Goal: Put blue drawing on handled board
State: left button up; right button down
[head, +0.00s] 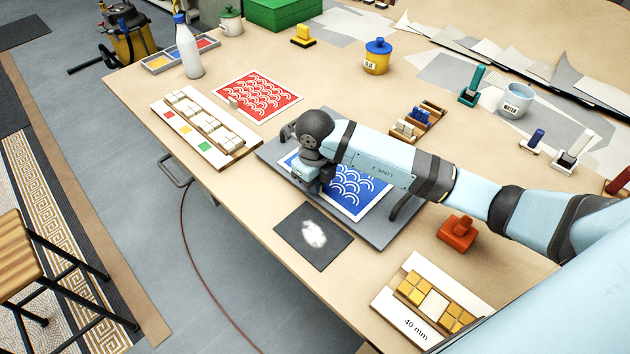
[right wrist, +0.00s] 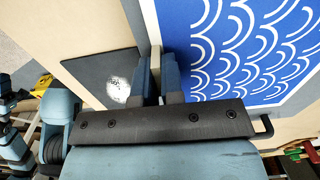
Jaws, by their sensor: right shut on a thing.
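The blue drawing (head: 352,190), with white wave arcs and a white border, is over the grey handled board (head: 368,232), within its outline. A dark handle of the board shows at its right end. In the head view I cannot tell whether the drawing lies flat on the board or hovers just above it. My right gripper (head: 308,178) is at the drawing's left part, and the arm hides some of both. In the right wrist view, the fingers (right wrist: 157,78) are shut on a pale upright tab beside the blue drawing (right wrist: 245,45). My left gripper is not in view.
A red drawing (head: 258,96) with a small tab lies behind left, near a tile rack (head: 205,130). A dark mat with a white patch (head: 314,237) lies in front of the board. An orange stamp (head: 457,233) and a yellow tile tray (head: 430,305) stand right.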

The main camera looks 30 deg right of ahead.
jog(key=shift+f, duration=0.15)
jog(key=c, duration=1.3)
grip_release()
jog(key=shift+o, duration=0.2)
jog(key=shift+r, duration=0.55)
notch_tip(320, 180, up, 11)
jog(key=b, duration=0.1)
jog(key=shift+a, duration=0.1)
